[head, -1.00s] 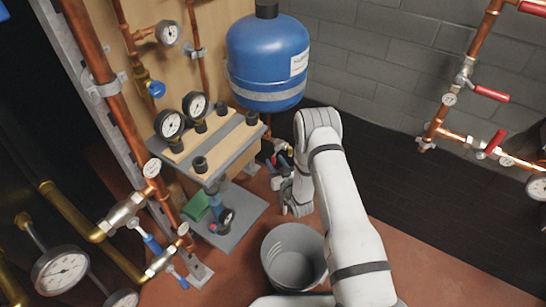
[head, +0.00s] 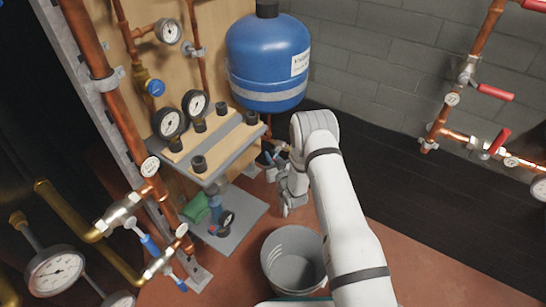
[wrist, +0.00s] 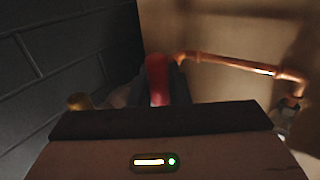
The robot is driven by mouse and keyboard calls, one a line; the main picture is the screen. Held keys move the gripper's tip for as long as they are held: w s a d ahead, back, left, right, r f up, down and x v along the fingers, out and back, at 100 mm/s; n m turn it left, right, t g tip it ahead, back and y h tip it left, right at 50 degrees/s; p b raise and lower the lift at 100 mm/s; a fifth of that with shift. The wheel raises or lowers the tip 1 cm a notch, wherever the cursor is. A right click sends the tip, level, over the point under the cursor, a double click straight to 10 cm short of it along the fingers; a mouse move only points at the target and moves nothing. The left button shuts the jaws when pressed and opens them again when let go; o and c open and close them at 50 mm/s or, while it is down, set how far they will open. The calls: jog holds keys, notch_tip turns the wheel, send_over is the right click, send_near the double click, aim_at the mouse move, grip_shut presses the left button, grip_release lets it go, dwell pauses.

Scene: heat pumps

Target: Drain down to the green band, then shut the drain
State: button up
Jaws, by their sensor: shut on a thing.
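My gripper (head: 270,156) is low under the blue vessel (head: 268,62), beside the wooden panel, in the head view. In the wrist view it is shut on a red handle (wrist: 158,80), which stands upright between the dark fingers. Most of the valve under this handle is hidden, so I cannot tell how far it is turned. A grey bucket (head: 294,262) stands on the floor in front of the gripper. Two black-rimmed gauges (head: 169,122) are beside the vessel. A green band and the needle readings are too small to make out. No water stream is visible.
Copper pipes with red levers (head: 496,92) run along the right wall. Large gauges (head: 56,270) and blue-handled valves (head: 150,246) crowd the lower left. A copper pipe (wrist: 240,66) passes right of the red handle.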

grip_shut()
jog(key=n+g+h+p, duration=0.1)
jog(key=g, duration=0.1)
jog(key=s+d+n+g+h+p, duration=0.1)
jog(key=g+h+p, duration=0.1)
jog(key=d+n+g+h+p, duration=0.1)
jog(key=n+g, duration=0.1)
jog(key=shift+s+h, duration=0.25)
jog(key=shift+h, duration=0.15)
jog(key=shift+g+p, duration=0.3)
dwell(0.3)
jog(key=o, duration=0.6)
grip_release()
jog(key=shift+d, duration=0.15)
jog(key=shift+o, duration=0.2)
jog(key=p+v, duration=0.2)
jog(key=v, duration=0.5)
jog(key=shift+s+r, duration=0.2)
jog(key=shift+s, duration=0.15)
